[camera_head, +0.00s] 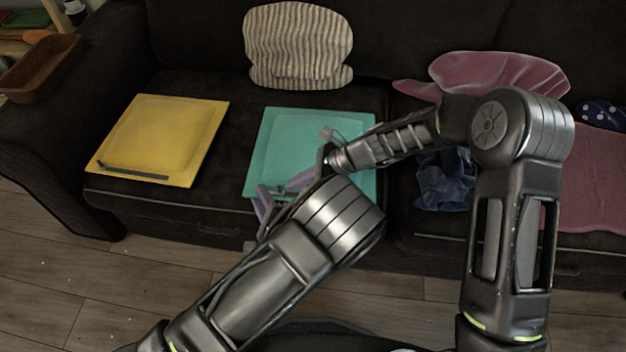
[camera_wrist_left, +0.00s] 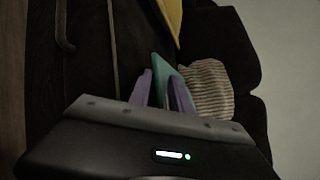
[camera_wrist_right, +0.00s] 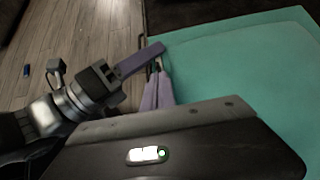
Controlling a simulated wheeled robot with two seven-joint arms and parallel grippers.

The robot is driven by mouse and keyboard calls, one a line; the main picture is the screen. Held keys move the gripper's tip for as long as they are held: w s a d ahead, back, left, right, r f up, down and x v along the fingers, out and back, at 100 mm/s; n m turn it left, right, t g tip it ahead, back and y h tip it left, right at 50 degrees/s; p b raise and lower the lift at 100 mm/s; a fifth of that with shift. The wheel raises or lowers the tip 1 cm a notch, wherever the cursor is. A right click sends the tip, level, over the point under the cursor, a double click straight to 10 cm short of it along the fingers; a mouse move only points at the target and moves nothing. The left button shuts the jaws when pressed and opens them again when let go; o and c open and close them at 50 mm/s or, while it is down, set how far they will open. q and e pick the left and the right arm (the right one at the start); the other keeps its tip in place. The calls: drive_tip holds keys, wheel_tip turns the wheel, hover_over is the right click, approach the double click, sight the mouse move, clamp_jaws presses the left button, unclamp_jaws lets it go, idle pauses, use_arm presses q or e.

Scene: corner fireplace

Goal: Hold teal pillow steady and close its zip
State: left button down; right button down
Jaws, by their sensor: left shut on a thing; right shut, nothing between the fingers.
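The teal pillow (camera_head: 290,140) lies flat on the dark sofa seat, its near edge partly hidden by my arms. My left gripper (camera_head: 263,204) is at its near left corner. In the left wrist view, the left fingers (camera_wrist_left: 162,88) are shut on a teal edge of the pillow (camera_wrist_left: 161,68). My right gripper (camera_head: 298,181) is over the pillow's near side. In the right wrist view, its fingers (camera_wrist_right: 158,88) are together and empty beside the teal pillow (camera_wrist_right: 230,70), close to the left gripper's finger. The pillow's zip and its slider are too hidden to tell whether closed.
A yellow pillow (camera_head: 165,130) with a dark strip along its near edge lies to the left. A striped cushion (camera_head: 297,45) leans behind the teal pillow. Blue crumpled cloth (camera_head: 445,190) and pink cloth (camera_head: 590,190) lie to the right. The wooden floor (camera_head: 60,280) in front is mostly clear.

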sight(280, 186)
use_arm(q)
drive_tip(key=shift+f, duration=0.1)
use_arm(e)
drive_tip(key=shift+a, duration=0.3)
drive_tip(key=a, duration=0.4)
drive_tip(key=shift+w+a, duration=0.1)
drive_tip(key=shift+w, duration=0.15)
use_arm(q)
drive_tip(key=shift+d, duration=0.3)
use_arm(e)
drive_tip(key=shift+a, duration=0.3)
drive_tip(key=shift+s+d, duration=0.1)
drive_tip(key=shift+d, duration=0.45)
drive_tip(key=d, duration=0.3)
use_arm(q)
drive_tip(key=shift+a, duration=0.4)
use_arm(e)
drive_tip(key=v, duration=1)
drive_tip(key=shift+d, duration=0.45)
